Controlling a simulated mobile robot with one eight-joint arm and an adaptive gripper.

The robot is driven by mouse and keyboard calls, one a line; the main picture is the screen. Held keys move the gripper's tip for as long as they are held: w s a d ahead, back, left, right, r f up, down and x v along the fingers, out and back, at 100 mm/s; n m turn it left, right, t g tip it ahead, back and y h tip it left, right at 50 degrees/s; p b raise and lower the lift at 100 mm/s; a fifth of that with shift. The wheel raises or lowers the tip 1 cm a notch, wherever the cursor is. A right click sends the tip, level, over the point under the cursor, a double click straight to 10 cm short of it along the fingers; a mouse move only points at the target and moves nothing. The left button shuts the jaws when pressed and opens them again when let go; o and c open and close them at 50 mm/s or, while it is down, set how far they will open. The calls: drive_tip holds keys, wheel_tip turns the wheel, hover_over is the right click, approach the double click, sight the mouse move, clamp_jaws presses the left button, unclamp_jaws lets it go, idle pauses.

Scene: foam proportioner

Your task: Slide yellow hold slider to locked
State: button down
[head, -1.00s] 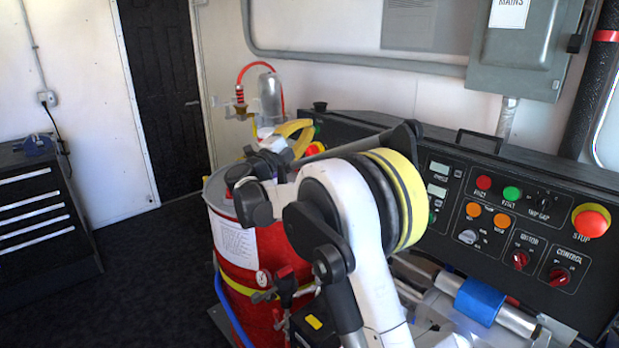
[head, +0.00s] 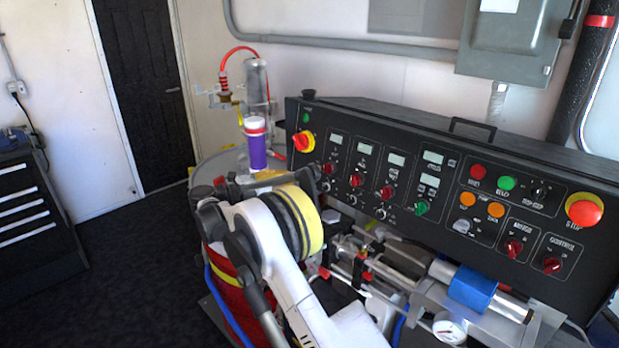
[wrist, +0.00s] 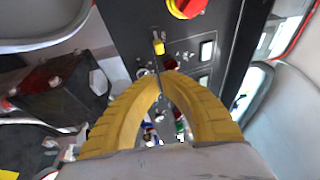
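The yellow hold slider (wrist: 158,47) appears in the wrist view as a small yellow knob at the upper end of a thin slot in the black panel. My gripper (wrist: 165,78) has two yellow ribbed fingers whose tips come together just below the knob in the picture. No object shows between the tips, and I see no contact with the knob. The fingers cover part of the panel below it. In the head view my arm hides most of the gripper, and I cannot make out the slider there.
The black control panel (head: 450,150) carries several knobs and a red stop button (head: 584,209). In the wrist view a red and yellow knob (wrist: 186,5) sits above the slider. A purple and white cylinder (head: 256,150) stands near the panel's left end. Pipes and a gauge (head: 449,327) lie in front.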

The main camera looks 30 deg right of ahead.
sight(317, 168)
drive_tip(key=d+b, duration=0.2)
drive_tip(key=d, duration=0.7)
drive_tip(key=shift+d+b, duration=0.25)
drive_tip(key=shift+b, duration=0.05)
drive_tip(key=shift+w, duration=0.15)
drive_tip(key=shift+w+a, duration=0.25)
drive_tip(key=shift+w, duration=0.35)
drive_tip(key=shift+w+a, duration=0.2)
drive_tip(key=shift+w, duration=0.35)
